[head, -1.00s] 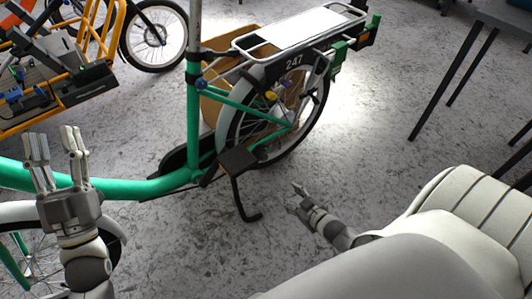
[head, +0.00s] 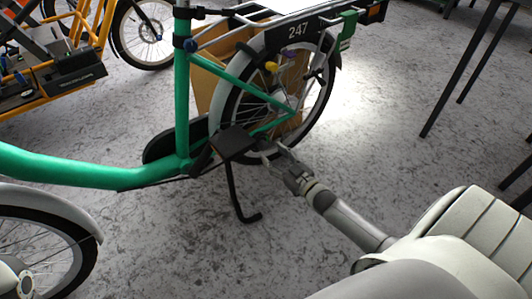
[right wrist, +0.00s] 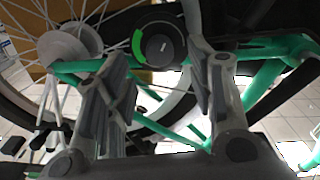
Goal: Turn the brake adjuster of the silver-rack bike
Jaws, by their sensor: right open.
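The green bike (head: 110,172) with the silver rack (head: 258,14) and a black plate marked 247 stands across the head view. A yellow knob (head: 271,66) and a small purple part (head: 288,54) show by its rear wheel (head: 238,110). My right gripper (head: 272,150) is low beside the rear wheel, near the pedal. In the right wrist view its fingers (right wrist: 160,62) are open and empty. A round black dial with a green arc (right wrist: 160,45) shows beyond and between the fingertips; I cannot tell if it is the brake adjuster. My left gripper is out of view.
The black pedal (head: 232,142) and kickstand (head: 240,200) are close to the right gripper. A cardboard box (head: 205,88) stands behind the rear wheel. An orange cargo bike (head: 85,65) is at the upper left. Bare floor (head: 375,150) lies on the right.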

